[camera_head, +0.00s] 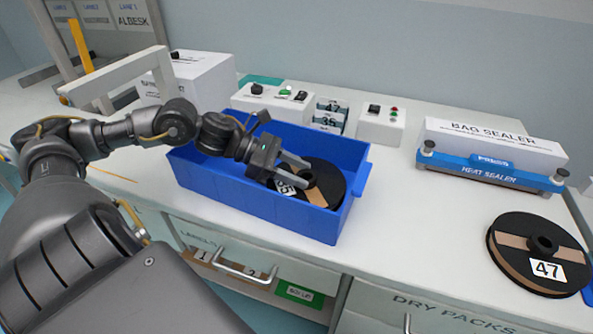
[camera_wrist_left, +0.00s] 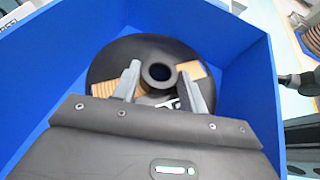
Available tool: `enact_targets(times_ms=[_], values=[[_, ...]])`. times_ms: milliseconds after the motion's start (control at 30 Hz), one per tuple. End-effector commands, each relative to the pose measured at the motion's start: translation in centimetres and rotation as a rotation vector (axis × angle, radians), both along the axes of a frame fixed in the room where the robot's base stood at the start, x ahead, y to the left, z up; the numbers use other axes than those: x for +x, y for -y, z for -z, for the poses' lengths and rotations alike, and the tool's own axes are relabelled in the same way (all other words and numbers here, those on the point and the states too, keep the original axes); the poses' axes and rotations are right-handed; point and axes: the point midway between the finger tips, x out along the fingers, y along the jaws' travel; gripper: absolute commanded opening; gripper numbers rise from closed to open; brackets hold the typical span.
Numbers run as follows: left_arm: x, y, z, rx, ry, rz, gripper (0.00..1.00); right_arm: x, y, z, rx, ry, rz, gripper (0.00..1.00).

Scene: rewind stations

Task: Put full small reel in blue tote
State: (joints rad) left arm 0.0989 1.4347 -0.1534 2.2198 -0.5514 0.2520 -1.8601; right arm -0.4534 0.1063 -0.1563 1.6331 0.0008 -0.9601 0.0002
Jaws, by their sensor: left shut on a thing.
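The blue tote (camera_head: 250,200) stands on the white bench, and its walls also show in the left wrist view (camera_wrist_left: 262,80). A black reel (camera_head: 325,180) with a tan band and a white number label is inside the tote's right end. My left gripper (camera_head: 292,172) reaches down into the tote and is shut on this reel's hub. In the left wrist view the two fingers (camera_wrist_left: 158,85) stand on either side of the reel's round hub (camera_wrist_left: 158,72). The label is partly hidden by a finger. I cannot tell whether the reel rests on the tote floor.
Another black reel (camera_head: 541,246), labelled 47, lies at the bench's right. The heat sealer (camera_head: 490,168) stands behind it. Control boxes (camera_head: 381,124) and a small numbered box (camera_head: 329,117) stand behind the tote. The bench between tote and reel 47 is clear.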

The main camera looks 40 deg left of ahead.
Motion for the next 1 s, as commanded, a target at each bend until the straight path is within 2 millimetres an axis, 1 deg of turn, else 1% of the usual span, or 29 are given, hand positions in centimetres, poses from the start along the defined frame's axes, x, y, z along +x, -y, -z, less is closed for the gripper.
enact_targets(times_ms=[233, 367, 400, 533, 767, 933, 1000], values=[[0.0, 0.0, 0.0, -0.001, 0.003, 0.0, 0.02, 0.0, 0.0, 0.1, -0.001, -0.003, 0.0, 0.36], [0.0, 0.0, 0.1, -0.001, 0.003, 0.0, 0.02, 0.2, -0.1, -0.3, 0.0, -0.002, 0.001, 0.36], [0.0, 0.0, 0.1, 0.001, -0.001, 0.0, 0.47, 0.4, -0.1, -0.7, 0.001, 0.004, 0.001, 0.36], [0.0, 0.0, 0.1, 0.001, -0.001, 0.0, 0.64, 0.5, -0.1, -0.8, 0.002, 0.009, 0.001, 0.36], [0.0, 0.0, 0.1, 0.0, -0.001, 0.0, 0.65, 0.3, -0.1, -0.6, 0.001, 0.003, 0.001, 0.36], [0.0, 0.0, -0.2, 0.0, -0.001, 0.0, 0.65, 0.3, 0.0, -0.8, 0.001, 0.007, 0.001, 0.36], [-0.1, -0.1, -0.3, 0.001, -0.003, 0.0, 0.65, -0.4, 0.4, 0.4, -0.008, -0.006, -0.002, 0.36]])
